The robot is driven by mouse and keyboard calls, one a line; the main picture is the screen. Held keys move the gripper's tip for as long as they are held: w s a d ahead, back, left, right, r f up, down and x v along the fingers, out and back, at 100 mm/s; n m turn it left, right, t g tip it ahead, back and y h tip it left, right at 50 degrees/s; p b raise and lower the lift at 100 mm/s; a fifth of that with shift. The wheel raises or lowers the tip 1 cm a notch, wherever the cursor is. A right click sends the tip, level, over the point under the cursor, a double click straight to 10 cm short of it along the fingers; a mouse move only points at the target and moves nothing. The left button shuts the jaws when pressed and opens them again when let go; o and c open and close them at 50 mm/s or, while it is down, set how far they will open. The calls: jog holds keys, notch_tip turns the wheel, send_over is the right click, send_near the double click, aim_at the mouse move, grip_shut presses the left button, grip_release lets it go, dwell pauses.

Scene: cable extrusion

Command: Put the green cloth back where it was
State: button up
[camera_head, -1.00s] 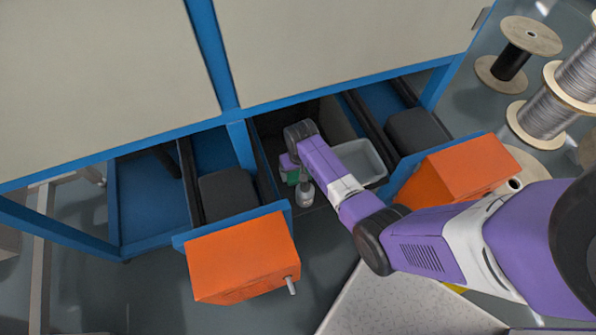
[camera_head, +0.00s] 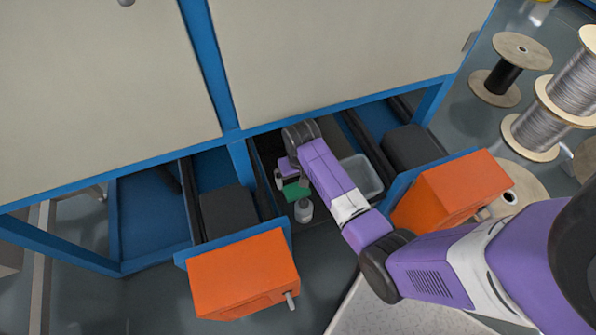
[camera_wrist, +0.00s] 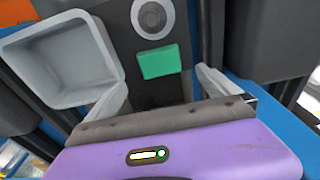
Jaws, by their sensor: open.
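The green cloth (camera_head: 296,191) is a small folded block. It is on the dark strip inside the blue frame, beside a grey round canister (camera_head: 303,211). In the wrist view the green cloth (camera_wrist: 160,62) shows just past my fingertips, between their lines. My gripper (camera_head: 287,176) is partly hidden behind my own wrist in the head view. In the wrist view my gripper (camera_wrist: 162,82) is open, with a grey finger on each side and nothing held. Whether a finger touches the cloth cannot be told.
A grey open bin (camera_wrist: 60,60) stands left of the cloth in the wrist view, and right of my arm in the head view (camera_head: 362,178). Orange boxes (camera_head: 243,273) (camera_head: 450,190) flank the strip. Cable spools (camera_head: 510,70) stand at the right.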

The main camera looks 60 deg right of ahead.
jog(key=shift+s+a+r, duration=0.15)
jog(key=shift+r, duration=1.3)
jog(key=shift+s, duration=0.1)
